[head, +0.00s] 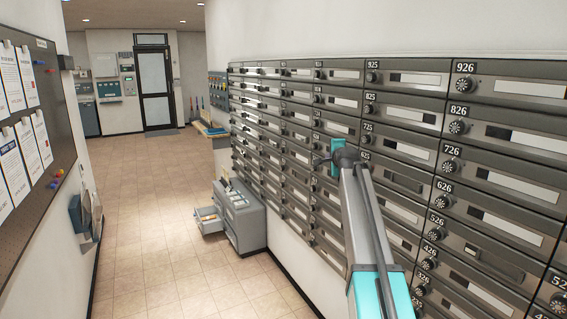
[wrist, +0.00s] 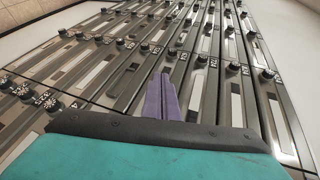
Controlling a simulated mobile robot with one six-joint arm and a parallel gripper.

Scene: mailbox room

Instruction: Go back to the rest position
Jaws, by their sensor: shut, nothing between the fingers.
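My gripper (wrist: 162,88) shows in the wrist view as two purple fingers pressed together, with nothing between them. Behind them is a dark bar and a teal housing. In the head view my arm reaches forward from the lower right, and its end (head: 322,162) is in front of the mailbox wall (head: 400,130). The fingertips are small and hard to make out there. In the wrist view the fingers point along the rows of mailbox doors (wrist: 120,65); whether they touch a door I cannot tell.
The mailbox wall with round dials runs close along the right side. A grey cabinet (head: 241,217) with an open drawer (head: 208,220) stands on the floor ahead. A notice board (head: 35,115) hangs on the left wall. The tiled floor (head: 150,235) is clear toward the far door (head: 154,88).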

